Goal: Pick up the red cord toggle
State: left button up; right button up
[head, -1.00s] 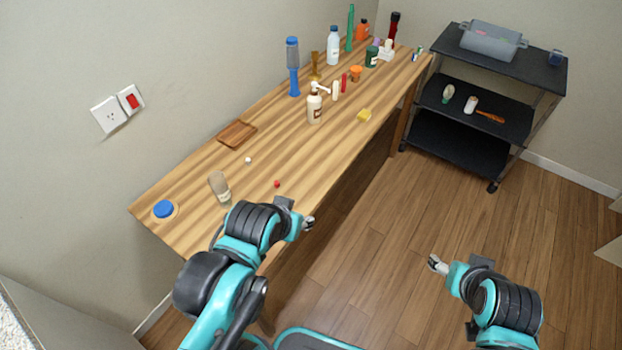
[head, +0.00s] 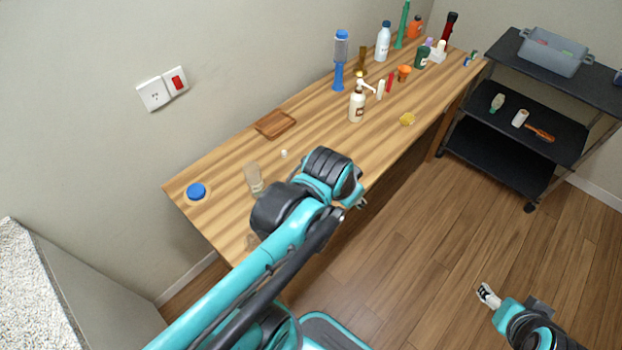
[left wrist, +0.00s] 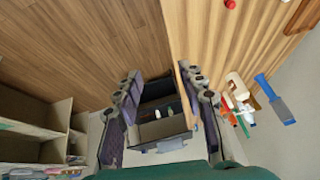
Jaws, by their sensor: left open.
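The red cord toggle (left wrist: 230,3) is a small red piece on the striped wooden table, at the top edge of the left wrist view. In the head view it does not show; my left arm covers that part of the table. My left gripper (head: 360,203) is by the table's front edge. In the left wrist view my left gripper (left wrist: 163,82) is open and empty, apart from the toggle, with the table edge behind its right finger. My right gripper (head: 487,295) is over the floor, away from the table; its opening is unclear.
On the table (head: 225,165) are a clear bottle (head: 254,178), a blue disc (head: 196,191), a small white piece (head: 284,153), a wooden tray (head: 275,124) and a pump bottle (head: 356,104). Several bottles stand farther back. A black shelf cart (head: 515,135) stands at right.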

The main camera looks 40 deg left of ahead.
pick_arm(q)
jog(key=w+a+f+m+g+p, duration=0.1)
jog(key=w+a+m+g+p, duration=0.25)
jog(key=w+a, duration=0.35)
jog(key=a+f+m, duration=0.1)
jog(key=a+f, duration=0.2)
jog(key=a+f+m+g, duration=0.1)
jog(key=a+f, duration=0.2)
jog(key=f, duration=0.1)
jog(key=a+f+m+g+p, duration=0.1)
jog(key=a+f+m, duration=0.1)
jog(key=a+f, duration=0.1)
jog(key=shift+w+a+f+h, duration=0.3)
jog(key=shift+w+a+f, duration=0.05)
jog(key=shift+a, duration=0.25)
jog(key=f, duration=0.1)
jog(key=f+b, duration=0.1)
jog(key=f, duration=0.1)
jog(key=f+b, duration=0.1)
jog(key=f, duration=0.1)
jog(key=shift+a, duration=0.4)
jog(key=shift+r, duration=0.1)
jog(key=c, duration=0.8)
